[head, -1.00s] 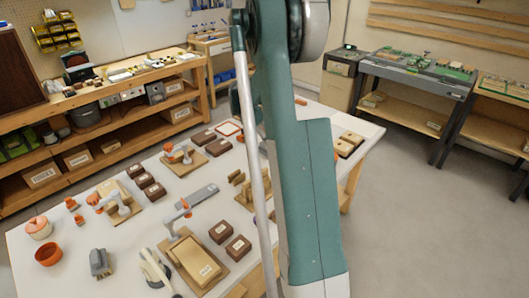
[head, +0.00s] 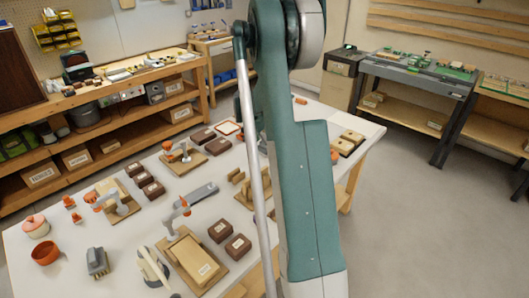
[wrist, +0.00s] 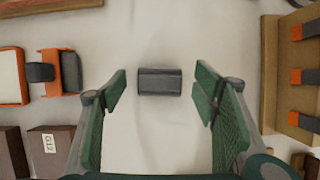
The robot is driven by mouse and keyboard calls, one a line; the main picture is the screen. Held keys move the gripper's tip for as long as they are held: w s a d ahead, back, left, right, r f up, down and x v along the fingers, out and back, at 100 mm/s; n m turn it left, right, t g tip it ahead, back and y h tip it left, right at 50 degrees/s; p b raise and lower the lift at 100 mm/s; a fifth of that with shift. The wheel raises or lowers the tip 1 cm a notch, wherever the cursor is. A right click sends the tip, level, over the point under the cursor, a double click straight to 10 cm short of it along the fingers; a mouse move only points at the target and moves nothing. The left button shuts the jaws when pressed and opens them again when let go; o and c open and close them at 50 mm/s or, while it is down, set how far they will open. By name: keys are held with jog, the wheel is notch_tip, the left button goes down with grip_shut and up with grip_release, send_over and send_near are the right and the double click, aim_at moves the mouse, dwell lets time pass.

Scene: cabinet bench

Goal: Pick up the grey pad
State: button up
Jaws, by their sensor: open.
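The grey pad (wrist: 160,82) is a small dark grey block lying on the white bench top in the wrist view. It sits near the middle of that view, in line with the gap between my fingertips. My gripper (wrist: 161,92) is open and empty, with its green fingers spread to the left and right of the pad. The fingers do not touch the pad; I cannot tell how high they are above the bench. In the head view my arm hides my gripper, and I cannot pick out the pad there.
In the wrist view, an orange-and-grey fixture (wrist: 60,72) and brown blocks (wrist: 50,148) stand left. A wooden board with orange pieces (wrist: 272,80) stands close on the right. In the head view, the white table (head: 75,240) holds many fixtures and blocks.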

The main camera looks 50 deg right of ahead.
jog(key=shift+d+f, duration=0.15)
jog(key=shift+f, duration=0.3)
jog(key=c, duration=1)
jog(key=shift+r, duration=0.15)
notch_tip(320, 180, up, 10)
jog(key=shift+f+p, duration=0.15)
jog(key=shift+p, duration=1.1)
